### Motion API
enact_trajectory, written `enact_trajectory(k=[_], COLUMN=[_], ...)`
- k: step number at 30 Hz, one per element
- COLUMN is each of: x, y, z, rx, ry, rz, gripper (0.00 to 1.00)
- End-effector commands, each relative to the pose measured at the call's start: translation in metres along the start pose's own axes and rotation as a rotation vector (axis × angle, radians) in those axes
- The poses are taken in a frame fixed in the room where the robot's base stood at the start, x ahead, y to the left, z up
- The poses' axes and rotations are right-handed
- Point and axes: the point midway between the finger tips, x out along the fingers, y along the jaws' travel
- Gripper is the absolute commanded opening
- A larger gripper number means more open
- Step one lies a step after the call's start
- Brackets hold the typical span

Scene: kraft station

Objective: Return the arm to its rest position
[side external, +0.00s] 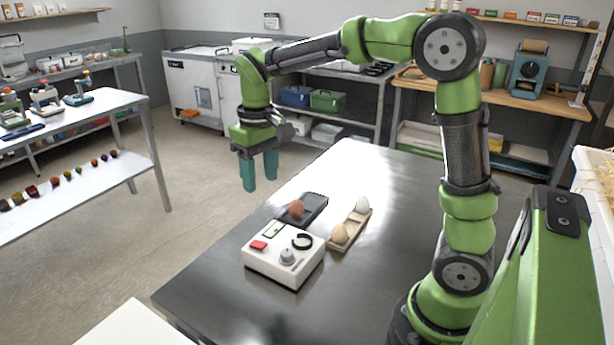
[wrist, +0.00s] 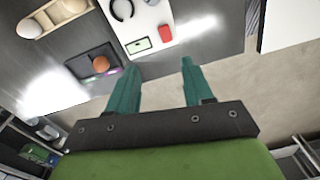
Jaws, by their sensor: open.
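My green arm reaches out over the dark table (side external: 400,190) from its base at the right. My gripper (side external: 260,185) points down with teal fingers, beyond the table's far left edge and above table height. The fingers stand apart with nothing between them. In the wrist view my gripper (wrist: 158,75) is also empty, and the floor and table edge show past it. No held object shows.
A white device (side external: 284,255) with a knob and red button stands on the table. Behind it are a dark tray (side external: 316,204) with a brown egg-like object (side external: 296,209) and a wooden holder (side external: 346,236) with two eggs. The table's right part is clear. A white shelf table (side external: 80,110) stands left.

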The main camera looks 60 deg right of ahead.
Motion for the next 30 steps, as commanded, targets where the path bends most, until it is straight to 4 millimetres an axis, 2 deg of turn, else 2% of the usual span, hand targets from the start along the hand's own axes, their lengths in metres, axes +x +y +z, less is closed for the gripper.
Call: enact_trajectory(k=[1,9,15,19,23,30], x=[-0.006,-0.015,-0.012,-0.015,-0.025,-0.025], y=[-0.002,-0.011,-0.013,-0.012,-0.011,-0.011], z=[0.017,0.093,0.139,0.155,0.157,0.157], rx=[0.02,0.151,0.194,0.192,0.187,0.187], ry=[0.055,0.331,0.476,0.521,0.56,0.56], rz=[-0.032,-0.197,-0.28,-0.298,-0.306,-0.306], gripper=[0.51,0.51,0.51,0.51,0.51,0.51])
